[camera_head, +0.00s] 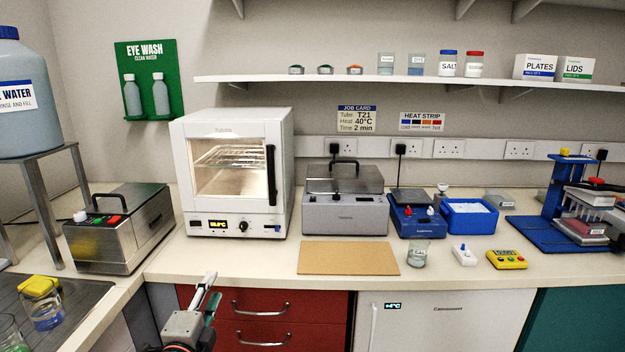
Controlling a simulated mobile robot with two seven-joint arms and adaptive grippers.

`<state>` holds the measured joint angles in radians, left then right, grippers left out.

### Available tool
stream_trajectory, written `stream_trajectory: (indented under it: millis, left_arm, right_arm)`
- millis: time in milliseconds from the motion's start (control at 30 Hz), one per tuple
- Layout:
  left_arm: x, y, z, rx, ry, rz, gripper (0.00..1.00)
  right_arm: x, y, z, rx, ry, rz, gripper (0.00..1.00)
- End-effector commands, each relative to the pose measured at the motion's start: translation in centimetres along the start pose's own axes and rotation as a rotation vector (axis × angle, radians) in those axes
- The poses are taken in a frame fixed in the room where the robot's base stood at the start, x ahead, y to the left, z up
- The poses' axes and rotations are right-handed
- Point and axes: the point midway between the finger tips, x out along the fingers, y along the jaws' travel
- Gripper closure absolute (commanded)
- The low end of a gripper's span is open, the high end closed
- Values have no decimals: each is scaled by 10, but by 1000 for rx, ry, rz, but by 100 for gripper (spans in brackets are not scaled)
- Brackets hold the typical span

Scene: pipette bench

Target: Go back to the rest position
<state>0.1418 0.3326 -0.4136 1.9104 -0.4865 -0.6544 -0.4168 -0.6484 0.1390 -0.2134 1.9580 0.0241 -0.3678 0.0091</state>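My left gripper (213,285) is in the lower left part of the head view, in front of the red drawers and below the bench's front edge. Its two fingers point up and away from me. The fingertips look apart, with nothing held between them. It touches nothing that I can see. My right gripper is not in view.
The bench (270,262) carries a steel bath (120,240), a white oven (235,170), a grey lidded bath (345,212), a cork-coloured mat (348,258), a glass beaker (418,254), a blue ice tray (468,218) and a blue rack (540,232). The mat is bare.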

Motion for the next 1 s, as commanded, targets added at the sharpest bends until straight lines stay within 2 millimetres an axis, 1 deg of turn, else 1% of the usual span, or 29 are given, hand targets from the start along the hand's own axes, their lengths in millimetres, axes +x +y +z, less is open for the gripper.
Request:
stream_trajectory:
  millis: [33,167,200,267,300,367,400,467,500,567,600,700,800,900,1000]
  left_arm:
    - [-12,27,-3,-59,8,48,64]
    - [-38,74,-9,-204,21,135,64]
    - [-47,89,-11,-253,21,164,64]
    - [-64,112,-14,-333,21,210,64]
    - [-77,129,-17,-392,17,244,64]
    - [-99,156,-20,-492,7,298,64]
    - [-116,174,-23,-565,-4,337,64]
    - [-146,203,-26,-687,-28,397,64]
    - [-167,220,-29,-771,-48,435,64]
    - [-198,243,-31,-890,-86,486,64]
    - [-217,256,-33,-964,-112,515,64]
    - [-259,280,-35,-1119,-177,568,64]
    - [-287,294,-35,-1225,-228,598,64]
    - [-302,301,-35,-1280,-257,611,64]
    - [-306,303,-36,-1299,-266,614,64]
  right_arm:
    - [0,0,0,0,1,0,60]
    - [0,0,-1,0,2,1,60]
    - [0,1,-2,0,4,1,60]
    - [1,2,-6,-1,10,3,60]
    - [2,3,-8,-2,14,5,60]
    - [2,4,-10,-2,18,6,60]
    - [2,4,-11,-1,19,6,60]
    - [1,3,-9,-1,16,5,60]
    - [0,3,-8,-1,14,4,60]
    - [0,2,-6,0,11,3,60]
    - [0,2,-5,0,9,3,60]
    - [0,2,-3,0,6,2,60]
    - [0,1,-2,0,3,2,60]
    - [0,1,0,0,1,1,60]
    - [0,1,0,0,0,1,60]
